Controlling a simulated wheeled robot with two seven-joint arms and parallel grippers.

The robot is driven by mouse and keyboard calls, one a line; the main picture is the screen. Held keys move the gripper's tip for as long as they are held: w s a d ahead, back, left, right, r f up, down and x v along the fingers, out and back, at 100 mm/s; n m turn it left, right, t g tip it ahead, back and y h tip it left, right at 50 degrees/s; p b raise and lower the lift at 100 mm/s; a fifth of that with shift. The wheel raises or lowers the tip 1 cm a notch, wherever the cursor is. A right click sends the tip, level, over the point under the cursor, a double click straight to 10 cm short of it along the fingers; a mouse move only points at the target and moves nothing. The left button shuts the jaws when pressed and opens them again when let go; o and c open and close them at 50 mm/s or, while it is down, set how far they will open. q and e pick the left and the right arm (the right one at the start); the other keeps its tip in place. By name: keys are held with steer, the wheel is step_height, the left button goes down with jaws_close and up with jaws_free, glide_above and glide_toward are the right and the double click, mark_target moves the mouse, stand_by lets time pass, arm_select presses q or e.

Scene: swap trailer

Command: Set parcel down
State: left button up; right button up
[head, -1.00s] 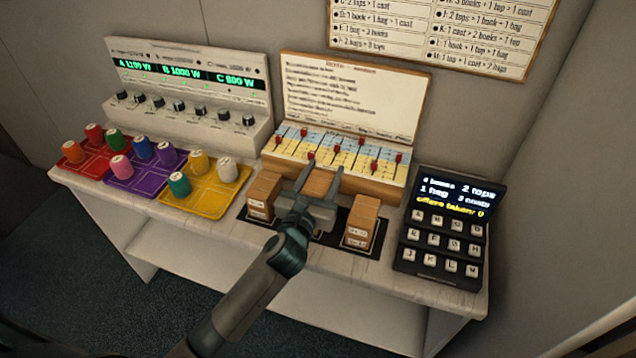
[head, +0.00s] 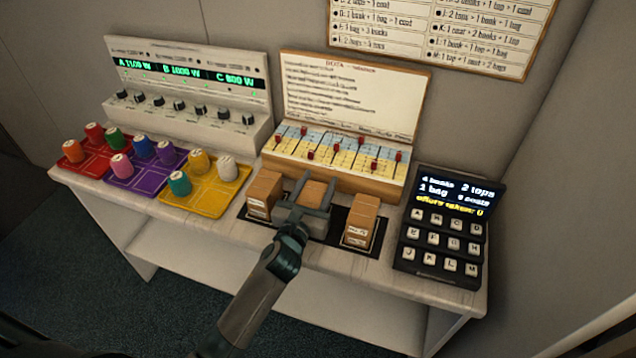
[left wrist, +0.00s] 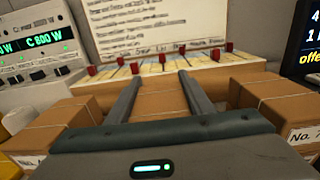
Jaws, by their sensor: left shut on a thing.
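A brown cardboard parcel (head: 313,194) is between the fingers of my left gripper (head: 315,184), in the middle of the black mat (head: 341,224). My left gripper is shut on it. In the left wrist view the parcel (left wrist: 158,98) shows between the two grey fingers (left wrist: 160,82). I cannot tell whether its underside touches the mat. Another parcel (head: 264,193) stands to its left and one (head: 360,222) to its right, both with white labels. My right gripper is not in view.
A board with red sliders (head: 335,160) stands close behind the parcels. A black keypad (head: 440,235) is at the right. Coloured trays with several pegs (head: 205,195) and a panel with knobs (head: 188,95) are at the left. The table's front edge is close to the mat.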

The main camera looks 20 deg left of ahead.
mark_target(308, 204)
arm_select(q)
steer(key=shift+f, duration=0.1)
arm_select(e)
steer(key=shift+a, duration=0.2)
arm_select(q)
steer(key=o, duration=1.1)
steer(key=shift+s, duration=0.1)
steer(key=s+b, duration=0.1)
steer(key=s, duration=0.6)
steer(key=shift+s+a, duration=0.1)
steer(key=shift+a, duration=0.05)
steer(key=s+b, duration=0.1)
steer(key=s, duration=0.3)
steer(key=shift+s+a, duration=0.1)
steer(key=shift+s, duration=0.2)
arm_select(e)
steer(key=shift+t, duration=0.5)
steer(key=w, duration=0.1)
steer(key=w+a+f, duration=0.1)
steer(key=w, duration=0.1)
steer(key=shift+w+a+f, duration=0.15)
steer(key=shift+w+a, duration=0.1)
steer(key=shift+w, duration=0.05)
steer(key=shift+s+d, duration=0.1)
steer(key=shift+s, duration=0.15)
